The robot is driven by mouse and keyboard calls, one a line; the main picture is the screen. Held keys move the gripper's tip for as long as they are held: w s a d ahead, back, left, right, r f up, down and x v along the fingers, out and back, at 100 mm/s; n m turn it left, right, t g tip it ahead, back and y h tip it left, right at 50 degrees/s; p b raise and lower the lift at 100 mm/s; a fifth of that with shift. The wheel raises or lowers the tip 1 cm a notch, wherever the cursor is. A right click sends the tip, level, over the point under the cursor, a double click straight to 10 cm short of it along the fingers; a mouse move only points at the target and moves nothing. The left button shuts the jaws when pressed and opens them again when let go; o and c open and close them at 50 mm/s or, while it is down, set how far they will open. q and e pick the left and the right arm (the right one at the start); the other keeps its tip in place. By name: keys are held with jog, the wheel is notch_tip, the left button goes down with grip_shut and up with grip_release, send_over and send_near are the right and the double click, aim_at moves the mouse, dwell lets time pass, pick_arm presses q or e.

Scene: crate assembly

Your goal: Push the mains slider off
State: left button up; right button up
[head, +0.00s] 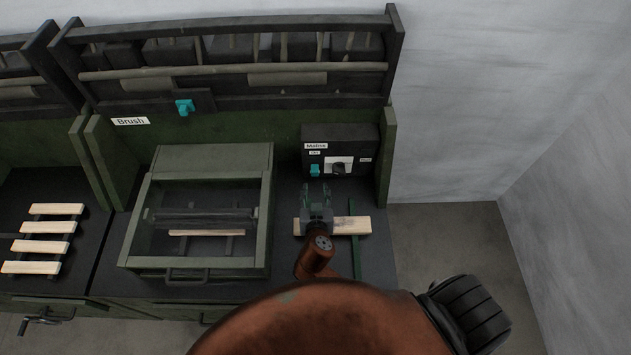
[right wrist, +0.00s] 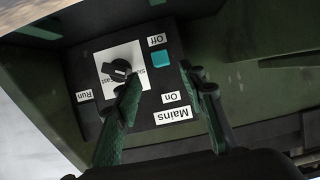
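The dark mains box (head: 345,138) stands at the back right of the bench. Its teal mains slider (head: 314,170) shows also in the right wrist view (right wrist: 161,58), where the picture is upside down. There the slider sits between the "On" and "Off" labels, closer to "Off". My right gripper (head: 315,188) is just in front of the box, below the slider in the head view. Its fingers (right wrist: 161,74) are apart and empty, one to each side of the slider's line; I see no contact with it. My left gripper is not in view.
A black dial (right wrist: 120,70) on a white plate sits beside the slider. A green frame (head: 200,158) with a handle stands left of my right gripper. A pale wooden slat (head: 352,225) lies under the gripper. Another teal slider (head: 184,107) is near the "Brush" label.

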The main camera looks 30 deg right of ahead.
jog(key=shift+v, duration=1.45)
